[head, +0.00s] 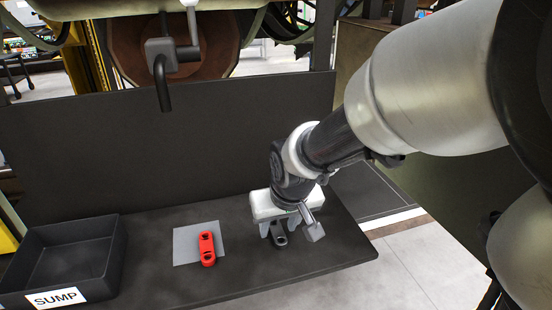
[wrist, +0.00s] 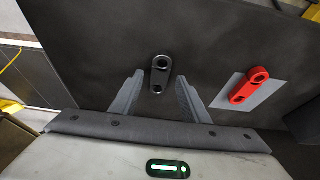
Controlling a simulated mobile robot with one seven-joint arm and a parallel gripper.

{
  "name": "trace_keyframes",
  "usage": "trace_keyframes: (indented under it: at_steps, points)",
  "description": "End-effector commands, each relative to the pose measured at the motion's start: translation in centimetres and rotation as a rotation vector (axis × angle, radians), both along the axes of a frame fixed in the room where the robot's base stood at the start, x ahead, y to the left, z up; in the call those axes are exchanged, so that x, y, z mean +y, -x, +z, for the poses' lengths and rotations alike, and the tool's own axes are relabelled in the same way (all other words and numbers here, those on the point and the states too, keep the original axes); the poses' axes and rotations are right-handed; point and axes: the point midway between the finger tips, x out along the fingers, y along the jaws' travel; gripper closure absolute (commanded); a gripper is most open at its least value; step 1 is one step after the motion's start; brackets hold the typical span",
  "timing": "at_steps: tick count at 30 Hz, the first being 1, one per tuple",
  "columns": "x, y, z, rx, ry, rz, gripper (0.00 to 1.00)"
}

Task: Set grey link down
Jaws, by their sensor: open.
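The grey link (head: 279,240) is a small dark grey bar with a hole at each end, lying on the dark shelf (head: 300,262) near its right end. It also shows in the wrist view (wrist: 161,74), with its near end between the finger tips. My gripper (head: 279,228) is open just above and around the link. In the wrist view my gripper (wrist: 157,86) has its two grey fingers spread, one on each side, with a gap to the link. A red link (head: 207,249) lies partly on a light grey square pad (head: 186,244) to the left.
A black tray (head: 60,258) labelled SUMP stands at the left end of the shelf. A dark back panel (head: 180,150) rises behind the shelf. A bent dark rod (head: 163,85) hangs above it. Bare shelf lies between the pad and my gripper.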

Motion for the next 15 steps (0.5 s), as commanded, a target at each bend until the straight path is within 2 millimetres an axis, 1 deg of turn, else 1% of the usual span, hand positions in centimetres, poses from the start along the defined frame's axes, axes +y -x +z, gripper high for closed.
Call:
trace_keyframes:
  at_steps: [1,9,12,15]
  points:
    - [-0.1,0.2,1.0,-0.005,-0.001,0.0,0.58]
    - [-0.7,2.4,6.5,-0.007,-0.002,-0.001,0.58]
    - [-0.9,3.1,8.2,-0.005,-0.001,-0.001,0.58]
    - [-1.1,3.6,9.4,-0.004,-0.001,-0.001,0.58]
